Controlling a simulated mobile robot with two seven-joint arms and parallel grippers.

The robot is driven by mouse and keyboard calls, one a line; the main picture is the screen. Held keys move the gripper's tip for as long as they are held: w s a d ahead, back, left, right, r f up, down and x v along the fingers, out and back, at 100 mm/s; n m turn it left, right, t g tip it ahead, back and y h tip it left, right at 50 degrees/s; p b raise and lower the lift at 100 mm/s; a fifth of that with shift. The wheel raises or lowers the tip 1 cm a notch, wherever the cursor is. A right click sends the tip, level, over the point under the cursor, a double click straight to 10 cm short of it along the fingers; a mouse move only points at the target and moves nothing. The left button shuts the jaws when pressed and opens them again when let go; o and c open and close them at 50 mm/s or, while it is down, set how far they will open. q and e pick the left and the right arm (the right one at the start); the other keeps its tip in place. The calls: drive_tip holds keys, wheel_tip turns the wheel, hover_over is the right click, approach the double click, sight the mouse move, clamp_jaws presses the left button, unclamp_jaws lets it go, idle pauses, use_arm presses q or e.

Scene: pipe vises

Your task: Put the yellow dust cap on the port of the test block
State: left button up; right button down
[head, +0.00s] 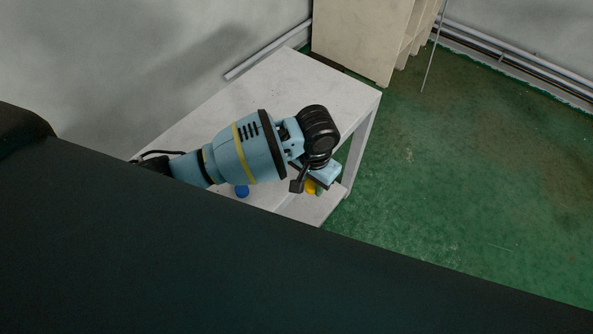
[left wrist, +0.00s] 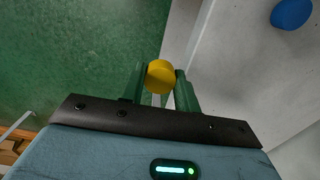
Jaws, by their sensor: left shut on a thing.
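The yellow dust cap (head: 311,187) shows just below my left gripper (head: 316,185) in the head view, over the right edge of the pale table. In the left wrist view the round yellow cap (left wrist: 160,76) sits between the two green fingers of the left gripper (left wrist: 161,84), which is shut on it. The cap's far side is hidden. I cannot make out the test block or its port in either view; my left arm and a large dark shape cover part of the table. My right gripper is not in view.
A blue round object (head: 242,190) rests on the pale table (head: 290,80), and it also shows in the left wrist view (left wrist: 291,13). A wooden shelf unit (head: 355,35) stands behind the table.

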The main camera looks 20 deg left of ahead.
use_arm(q)
drive_tip(key=shift+s+d+r, duration=0.1)
drive_tip(key=shift+s+d, duration=0.2)
drive_tip(key=shift+d, duration=0.6)
drive_tip(key=s+a+r+n, duration=0.2)
drive_tip(key=a+r, duration=0.4)
drive_tip(key=r, duration=0.2)
drive_tip(key=s+a+r+n, duration=0.2)
drive_tip(key=s+a+r, duration=0.1)
drive_tip(key=a+r, duration=0.4)
drive_tip(key=shift+s+r, duration=0.2)
drive_tip(key=shift+r, duration=0.35)
